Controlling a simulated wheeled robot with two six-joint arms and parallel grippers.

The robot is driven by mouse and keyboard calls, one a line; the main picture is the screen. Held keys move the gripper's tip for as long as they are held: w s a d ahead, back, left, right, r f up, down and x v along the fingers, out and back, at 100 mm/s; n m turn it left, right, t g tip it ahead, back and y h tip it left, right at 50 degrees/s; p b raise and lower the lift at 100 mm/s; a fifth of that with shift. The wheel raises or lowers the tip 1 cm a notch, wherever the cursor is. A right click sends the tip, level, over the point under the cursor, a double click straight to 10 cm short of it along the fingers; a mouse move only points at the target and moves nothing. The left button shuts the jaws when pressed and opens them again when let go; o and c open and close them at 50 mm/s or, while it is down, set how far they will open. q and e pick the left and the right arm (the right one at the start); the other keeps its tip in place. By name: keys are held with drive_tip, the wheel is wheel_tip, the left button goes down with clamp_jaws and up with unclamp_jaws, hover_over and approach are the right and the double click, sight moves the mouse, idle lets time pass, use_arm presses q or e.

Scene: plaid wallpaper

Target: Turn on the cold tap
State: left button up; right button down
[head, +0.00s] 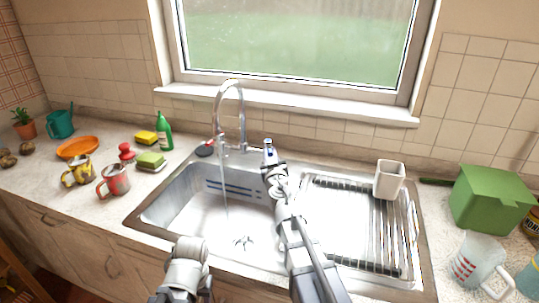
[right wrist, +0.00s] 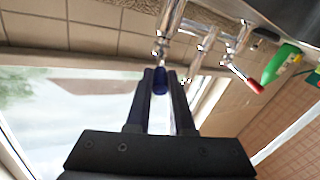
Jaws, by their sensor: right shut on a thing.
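The chrome faucet (head: 243,118) with a high arched spout stands behind the sink (head: 190,205). Its cold tap has a blue-tipped handle (head: 268,143), on the right of the spout; the blue tip (right wrist: 160,78) also shows in the right wrist view. My right gripper (head: 269,162) is at this handle, and in the right wrist view its dark fingers (right wrist: 161,84) are shut on the blue tip. The hot tap's red handle (head: 205,150) is on the left, clear of the gripper. A thin pale streak, like running water, drops from the spout into the left basin. My left gripper cannot be made out.
A drying rack (head: 345,235) with a pale cup (head: 389,180) is right of the basin. A green box (head: 490,198) and a measuring jug (head: 477,262) stand farther right. Mugs, a sponge (head: 151,160) and a green bottle (head: 164,132) are on the left. The window is behind.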

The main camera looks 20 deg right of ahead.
drive_tip(key=c, duration=0.8)
unclamp_jaws()
drive_tip(key=shift+r, duration=0.15)
wheel_tip(320, 180, up, 10)
drive_tip(key=p, duration=1)
